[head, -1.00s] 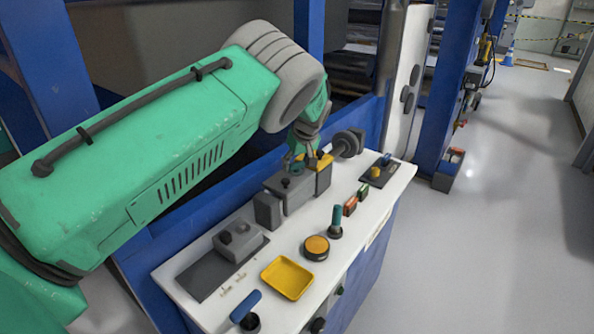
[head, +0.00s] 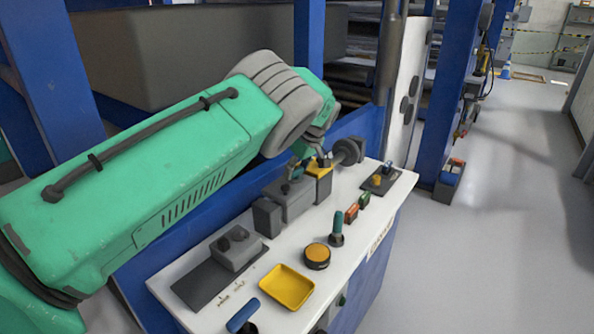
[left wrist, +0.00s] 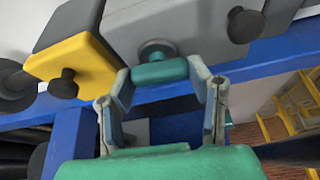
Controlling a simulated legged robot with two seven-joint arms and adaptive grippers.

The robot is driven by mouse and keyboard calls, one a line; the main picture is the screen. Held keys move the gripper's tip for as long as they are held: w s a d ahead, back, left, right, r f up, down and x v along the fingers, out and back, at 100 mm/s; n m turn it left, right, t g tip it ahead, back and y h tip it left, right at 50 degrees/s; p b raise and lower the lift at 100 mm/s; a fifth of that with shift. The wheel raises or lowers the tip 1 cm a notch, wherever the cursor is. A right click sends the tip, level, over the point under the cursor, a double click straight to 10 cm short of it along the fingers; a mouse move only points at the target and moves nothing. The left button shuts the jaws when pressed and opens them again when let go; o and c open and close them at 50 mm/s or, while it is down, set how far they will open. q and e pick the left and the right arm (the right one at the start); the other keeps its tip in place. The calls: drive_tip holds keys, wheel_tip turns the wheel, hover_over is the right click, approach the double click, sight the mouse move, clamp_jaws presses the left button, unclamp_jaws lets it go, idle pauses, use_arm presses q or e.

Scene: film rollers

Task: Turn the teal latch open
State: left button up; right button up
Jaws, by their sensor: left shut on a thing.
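The teal latch (left wrist: 160,72) is a short bar on a round grey pivot, on the side of a grey box (left wrist: 172,28) in the left wrist view. My left gripper (left wrist: 158,74) has one fingertip at each end of the bar and is shut on it. In the head view the left gripper (head: 305,163) is at the back of the white console (head: 345,225), beside the grey box (head: 291,196). The latch is mostly hidden there by the fingers. My right gripper is not in view.
A yellow-topped block (head: 318,172) with a dark knob stands right beside the latch box. A dark roller (head: 348,150) is behind it. A teal-handled lever (head: 337,228), an orange button (head: 316,256) and a yellow tray (head: 287,287) are in front. Open floor is at right.

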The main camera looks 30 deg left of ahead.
use_arm(q)
drive_tip(key=shift+w+r, duration=0.15)
drive_tip(key=o, duration=1.2)
drive_tip(key=shift+c, duration=0.2)
drive_tip(key=shift+d, duration=0.1)
drive_tip(key=v, duration=1.1)
drive_tip(key=shift+d+r, duration=0.15)
drive_tip(key=shift+r, duration=0.15)
